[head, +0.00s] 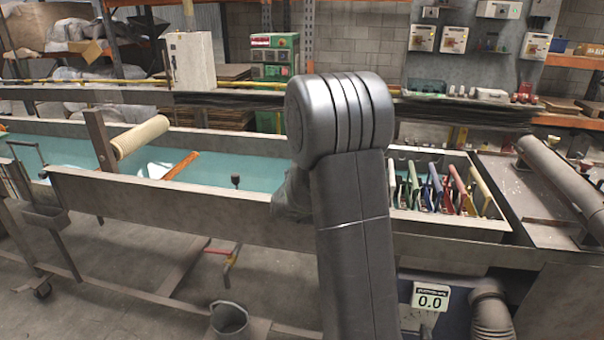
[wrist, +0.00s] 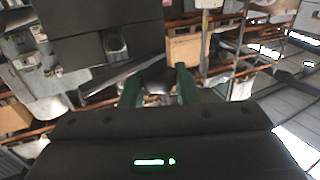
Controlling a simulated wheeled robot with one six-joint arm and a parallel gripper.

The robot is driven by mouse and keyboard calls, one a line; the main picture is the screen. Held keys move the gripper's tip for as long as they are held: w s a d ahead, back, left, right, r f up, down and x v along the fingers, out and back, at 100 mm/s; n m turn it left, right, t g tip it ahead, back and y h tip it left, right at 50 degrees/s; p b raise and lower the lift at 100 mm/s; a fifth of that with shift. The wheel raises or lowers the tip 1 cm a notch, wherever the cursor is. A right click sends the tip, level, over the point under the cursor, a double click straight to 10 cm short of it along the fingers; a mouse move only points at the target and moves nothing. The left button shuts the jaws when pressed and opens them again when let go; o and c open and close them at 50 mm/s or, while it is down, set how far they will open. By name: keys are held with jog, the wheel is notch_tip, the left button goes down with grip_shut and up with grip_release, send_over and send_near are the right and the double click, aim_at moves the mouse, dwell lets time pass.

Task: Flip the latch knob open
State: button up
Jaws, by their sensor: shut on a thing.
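My gripper (wrist: 158,86) shows in the wrist view with its two green fingers on either side of a dark rounded knob (wrist: 157,82). It is shut on this knob, which looks like the latch knob. Most of the knob is hidden by the fingers and the dark gripper body, so I cannot tell how far the latch is turned. In the head view my arm stands in front of the trough and hides the gripper and the latch.
A long metal trough (head: 150,200) with teal liquid runs across the head view. A small dark knob-like piece (head: 235,181) stands near its front edge. A bucket (head: 229,320) stands below. A dark box (wrist: 95,18) is close in the wrist view.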

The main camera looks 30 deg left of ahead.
jog(key=m+t+h, duration=0.1)
jog(key=m+h+p, duration=0.1)
jog(key=h, duration=0.1)
jog(key=shift+a+r+m+t+h, duration=0.1)
jog(key=shift+r+m+t+h, duration=0.1)
jog(key=shift+m+t+h, duration=0.15)
jog(key=m+t+h+p, duration=0.1)
jog(key=m+h+p, duration=0.2)
jog(key=h+p, duration=0.1)
jog(key=shift+m+h+p, duration=0.3)
jog(key=shift+m+h, duration=0.05)
jog(key=shift+h, duration=0.5)
jog(key=m+h+p, duration=0.2)
jog(key=m+h, duration=0.1)
jog(key=h, duration=0.2)
jog(key=shift+f+m+g+h+p, duration=0.1)
jog(key=shift+m+g+h+p, duration=0.15)
jog(key=shift+m+g+h, duration=0.55)
jog(key=shift+m+g+h+p, duration=0.25)
jog(key=shift+m+h, duration=0.75)
jog(key=shift+h, duration=0.8)
jog(key=o, duration=1)
jog(key=shift+c, duration=0.2)
jog(key=shift+f, duration=0.1)
